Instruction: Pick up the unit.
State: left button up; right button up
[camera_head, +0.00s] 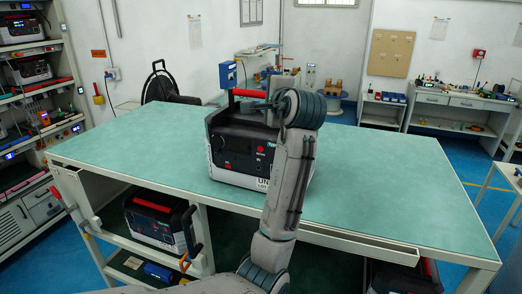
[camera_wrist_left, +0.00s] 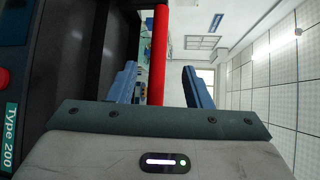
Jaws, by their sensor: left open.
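The unit (camera_head: 232,150) is a black and light-grey box with a red top handle (camera_head: 248,93), standing upright on the green table (camera_head: 140,140). Its lower front label is partly hidden by my left arm. My left gripper (camera_head: 268,104) is at the top of the unit beside the handle; its fingers are hard to make out in the head view. In the left wrist view, the two blue fingers of the gripper (camera_wrist_left: 160,88) are apart, with the red handle (camera_wrist_left: 160,45) between them. The unit's dark face with a "Type 200" label (camera_wrist_left: 10,135) fills the left side. My right gripper is not in view.
A similar unit (camera_head: 155,222) sits on the shelf under the table. A rack (camera_head: 35,100) with several devices stands at the left. The tabletop is clear on both sides of the unit.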

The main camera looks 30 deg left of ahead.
aim_at(262, 93)
pick_arm(q)
jog(key=p+x, duration=0.2)
jog(key=shift+w+p, duration=0.4)
jog(key=shift+w+a, duration=0.2)
jog(key=shift+a, duration=0.1)
jog(key=shift+w+a+f+p, duration=0.1)
jog(key=shift+a+p, duration=0.2)
jog(key=shift+p, duration=0.05)
jog(key=shift+w+a+f, duration=0.3)
jog(key=shift+f, duration=0.05)
jog(key=shift+d+r, duration=0.1)
jog(key=shift+d, duration=0.05)
grip_shut()
jog(key=shift+s, duration=0.1)
jog(key=shift+r, duration=0.3)
